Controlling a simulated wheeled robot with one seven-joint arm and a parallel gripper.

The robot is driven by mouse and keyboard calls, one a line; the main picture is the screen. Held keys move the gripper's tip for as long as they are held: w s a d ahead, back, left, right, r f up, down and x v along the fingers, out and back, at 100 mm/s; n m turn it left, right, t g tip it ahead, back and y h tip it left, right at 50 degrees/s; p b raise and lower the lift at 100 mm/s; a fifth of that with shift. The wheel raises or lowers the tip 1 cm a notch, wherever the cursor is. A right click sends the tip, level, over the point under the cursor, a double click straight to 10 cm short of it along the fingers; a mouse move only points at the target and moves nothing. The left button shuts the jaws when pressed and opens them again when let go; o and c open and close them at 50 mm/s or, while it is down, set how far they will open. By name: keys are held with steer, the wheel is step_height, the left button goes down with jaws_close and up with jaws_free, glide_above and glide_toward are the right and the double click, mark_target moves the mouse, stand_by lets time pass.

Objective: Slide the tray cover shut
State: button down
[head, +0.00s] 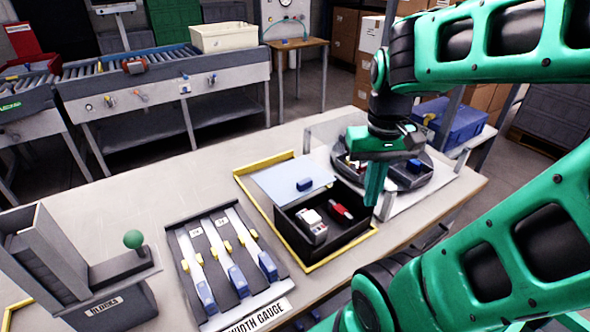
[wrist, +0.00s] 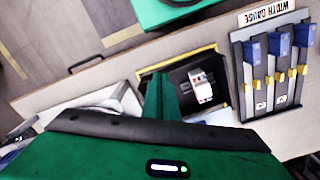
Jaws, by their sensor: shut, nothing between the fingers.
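The black tray (head: 322,244) sits inside a yellow frame on the bench. It holds a white-and-grey part (head: 312,226) and a red part (head: 341,209). The pale blue cover (head: 280,180), with a blue knob (head: 304,184), lies toward the back of the tray and leaves the front part open. My gripper (head: 371,200) is shut and empty, pointing down by the tray's right end, apart from the knob. In the wrist view, the shut fingers (wrist: 160,88) overlap the tray's edge, the white-and-grey part shows, and my gripper body hides most of the cover.
A width gauge (head: 225,262) with blue and yellow pieces stands left of the tray. Further left is a grey blocks dispenser (head: 110,295) with a green ball. A round dark carousel (head: 408,178) stands close behind my gripper. Bare bench lies left of the cover.

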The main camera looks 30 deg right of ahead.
steer(key=w+r+n+g, duration=0.1)
steer(key=w+r+n, duration=0.25)
steer(key=w, duration=1.05)
steer(key=n+g, duration=0.2)
steer(key=n, duration=0.1)
glide_toward(297, 179)
step_height(297, 179, down, 6)
steer(key=shift+w+a+r, duration=0.1)
steer(key=shift+w+a, duration=0.05)
steer(key=s, duration=0.3)
steer(key=shift+r, duration=0.1)
steer(key=shift+s, duration=0.4)
